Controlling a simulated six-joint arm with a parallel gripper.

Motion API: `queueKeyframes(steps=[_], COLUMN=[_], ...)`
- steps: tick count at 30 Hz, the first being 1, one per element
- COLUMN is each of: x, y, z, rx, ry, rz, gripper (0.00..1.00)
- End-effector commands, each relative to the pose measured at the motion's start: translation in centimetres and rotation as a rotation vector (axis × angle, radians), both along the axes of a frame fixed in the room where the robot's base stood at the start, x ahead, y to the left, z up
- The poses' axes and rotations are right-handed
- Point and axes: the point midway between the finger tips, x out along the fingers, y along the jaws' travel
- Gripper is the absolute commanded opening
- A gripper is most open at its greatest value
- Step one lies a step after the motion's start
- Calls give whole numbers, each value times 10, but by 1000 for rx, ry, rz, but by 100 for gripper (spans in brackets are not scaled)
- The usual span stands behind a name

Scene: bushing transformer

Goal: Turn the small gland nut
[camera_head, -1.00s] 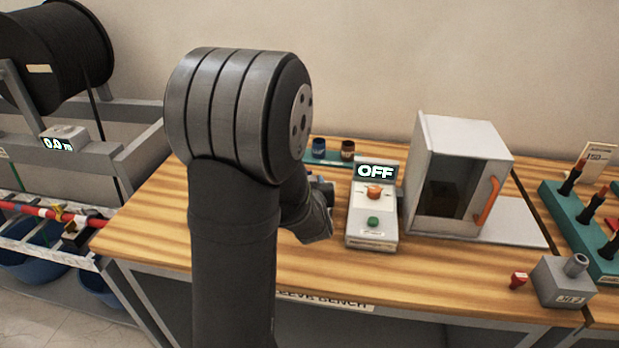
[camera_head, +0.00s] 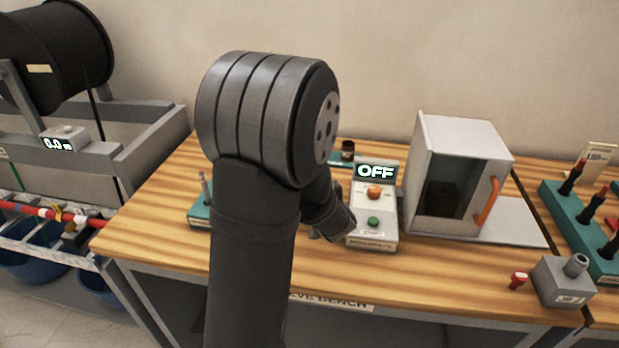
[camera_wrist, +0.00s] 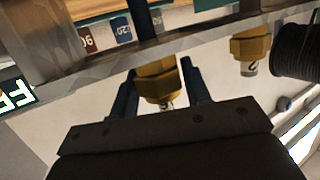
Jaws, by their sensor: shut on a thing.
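In the wrist view my gripper (camera_wrist: 160,69) has one dark finger on each side of a brass gland nut (camera_wrist: 157,82) and is shut on it. The nut sits under a grey plate edge, with a dark blue upright stem above it. A label below it is partly hidden by my gripper. A second brass gland (camera_wrist: 250,50) with a "2" label stands to the right, apart from my fingers. I cannot tell from the picture which gland is the smaller. In the head view my arm hides the gripper and the glands.
In the head view, a control box (camera_head: 373,215) reading OFF and a grey cabinet (camera_head: 455,180) with an orange handle stand right of my arm. A teal rack (camera_head: 608,240) is at far right. A black cable drum (camera_wrist: 300,52) shows in the wrist view.

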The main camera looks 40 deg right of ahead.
Motion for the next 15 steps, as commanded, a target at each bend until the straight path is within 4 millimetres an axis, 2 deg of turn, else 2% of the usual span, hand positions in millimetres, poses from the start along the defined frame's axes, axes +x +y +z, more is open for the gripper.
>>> queueKeyframes(steps=[9, 15], x=[0, 0], y=[-1, -2], z=[1, 1], rx=[-3, -4], ry=[-2, -3], rz=[10, 111], gripper=[21, 21])
